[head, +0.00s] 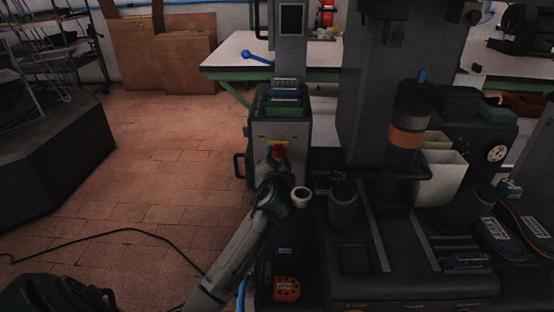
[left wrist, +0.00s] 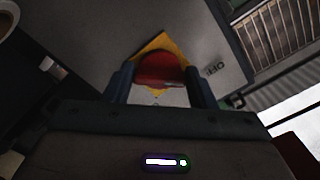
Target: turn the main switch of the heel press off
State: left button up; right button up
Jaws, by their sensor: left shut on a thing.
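The main switch is a red knob on a yellow plate (head: 279,148), set on the front of a grey cabinet (head: 296,134) in the middle of the head view. My left gripper (head: 277,160) reaches up to it from below. In the left wrist view the red knob (left wrist: 160,69) sits between the two fingers of the left gripper (left wrist: 160,84), which is shut on it. The yellow plate shows around the knob as a tilted square. The fingers hide the knob's sides, and its exact angle is hard to tell. My right gripper is not in view.
The dark press (head: 413,258) stands right of the cabinet, with a cup-like part (head: 301,197) close to my left wrist. An orange block (head: 287,289) lies in front. A table (head: 225,58) stands behind. The tiled floor at left is open, with a black cable (head: 100,236) across it.

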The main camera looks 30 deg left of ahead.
pick_arm(q)
jog(key=o, duration=1)
jog(key=shift+v, duration=5.45)
jog(key=shift+a, duration=0.1)
jog(key=shift+f, duration=0.1)
